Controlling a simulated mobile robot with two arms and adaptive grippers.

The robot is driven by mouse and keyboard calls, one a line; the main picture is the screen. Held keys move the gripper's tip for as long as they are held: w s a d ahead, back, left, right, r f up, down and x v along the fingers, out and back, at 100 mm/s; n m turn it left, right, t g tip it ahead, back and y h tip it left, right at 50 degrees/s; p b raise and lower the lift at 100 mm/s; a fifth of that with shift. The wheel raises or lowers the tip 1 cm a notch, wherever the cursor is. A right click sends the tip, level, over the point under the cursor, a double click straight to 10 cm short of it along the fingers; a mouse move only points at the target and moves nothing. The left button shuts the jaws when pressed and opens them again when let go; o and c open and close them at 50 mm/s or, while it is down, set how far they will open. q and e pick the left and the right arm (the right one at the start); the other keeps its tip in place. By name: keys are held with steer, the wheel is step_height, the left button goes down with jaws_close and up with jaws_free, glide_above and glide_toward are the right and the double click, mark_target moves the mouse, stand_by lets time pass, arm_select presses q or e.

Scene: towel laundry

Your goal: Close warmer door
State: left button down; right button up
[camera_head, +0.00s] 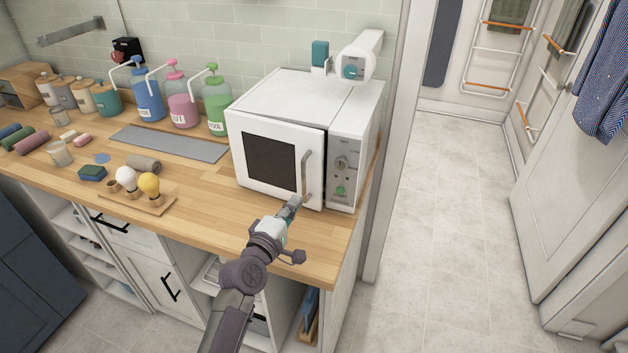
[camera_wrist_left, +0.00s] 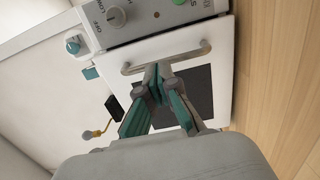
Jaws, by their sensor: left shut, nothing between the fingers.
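The warmer (camera_head: 300,86) is a white box on the wooden counter. Its white door (camera_head: 240,140) has a dark window (camera_head: 270,163) and a vertical metal handle (camera_head: 306,172). The door looks nearly flush with the front; a thin dark line shows beside the control panel (camera_head: 342,165), and I cannot tell whether it is fully shut. My left gripper (camera_head: 297,201) is at the lower part of the handle, in front of the door. In the left wrist view my left gripper (camera_wrist_left: 157,75) has its fingertips together, close to the handle (camera_wrist_left: 165,57); contact is unclear. My right gripper is not in view.
Blue, pink and green pump bottles (camera_head: 183,108) stand left of the warmer, behind a grey mat (camera_head: 168,143). A wooden tray (camera_head: 150,203) with bulbs lies on the counter (camera_head: 225,205). A doorway with clear tiled floor (camera_head: 440,230) is at right.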

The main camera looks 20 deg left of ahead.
mark_target(317, 176)
arm_select(q)
steer(key=w, duration=0.3)
steer(key=w+d, duration=0.1)
steer(key=w, duration=0.1)
steer(key=w+p, duration=0.1)
steer(key=w, duration=0.2)
steer(key=shift+w+d+r, duration=0.1)
steer(key=shift+w+d, duration=0.15)
steer(key=shift+w, duration=0.1)
steer(key=shift+w+d, duration=0.1)
steer(key=shift+w, duration=0.15)
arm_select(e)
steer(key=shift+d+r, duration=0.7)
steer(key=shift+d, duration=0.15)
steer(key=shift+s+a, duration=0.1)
